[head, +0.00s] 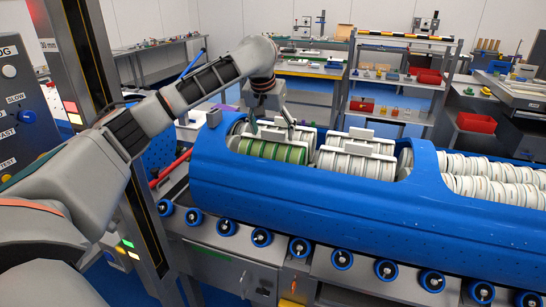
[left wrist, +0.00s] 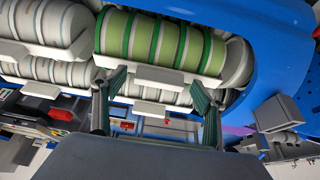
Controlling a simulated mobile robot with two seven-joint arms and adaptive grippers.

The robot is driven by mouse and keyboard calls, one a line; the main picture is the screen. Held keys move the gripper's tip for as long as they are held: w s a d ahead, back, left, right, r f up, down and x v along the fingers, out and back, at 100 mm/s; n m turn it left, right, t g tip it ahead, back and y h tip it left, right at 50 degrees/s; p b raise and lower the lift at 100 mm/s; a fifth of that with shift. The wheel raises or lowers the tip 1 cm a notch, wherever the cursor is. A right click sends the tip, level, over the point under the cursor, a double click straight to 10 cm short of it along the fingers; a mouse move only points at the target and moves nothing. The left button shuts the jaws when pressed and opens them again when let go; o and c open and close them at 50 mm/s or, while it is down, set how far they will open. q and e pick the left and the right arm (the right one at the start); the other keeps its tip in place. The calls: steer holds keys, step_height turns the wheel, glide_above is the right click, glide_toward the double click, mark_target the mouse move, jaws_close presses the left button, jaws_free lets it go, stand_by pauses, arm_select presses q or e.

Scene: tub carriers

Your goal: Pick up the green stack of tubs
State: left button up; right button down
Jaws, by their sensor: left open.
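The green stack of tubs (head: 272,152) lies on its side in the near left part of the blue carrier (head: 330,205), with a white bar (head: 264,137) along its top. In the left wrist view the green stack (left wrist: 160,42) fills the upper middle, with the white bar (left wrist: 150,76) along its edge. My left gripper (head: 272,127) is open just above the green stack. In the left wrist view its two fingers (left wrist: 160,92) point toward the stack, spread apart beside the bar; I cannot tell whether they touch it. My right gripper is not in view.
White stacks of tubs (head: 352,163) lie right of and behind the green one, close by. The carrier's raised blue rim surrounds them, and a blue hood (head: 425,160) is at right. The carrier rests on a roller conveyor (head: 300,248). Shelves (head: 400,80) stand behind.

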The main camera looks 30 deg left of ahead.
arm_select(q)
steer(key=c, duration=1.7)
steer(key=shift+w+r, duration=0.1)
steer(key=shift+r, duration=0.1)
jaws_close()
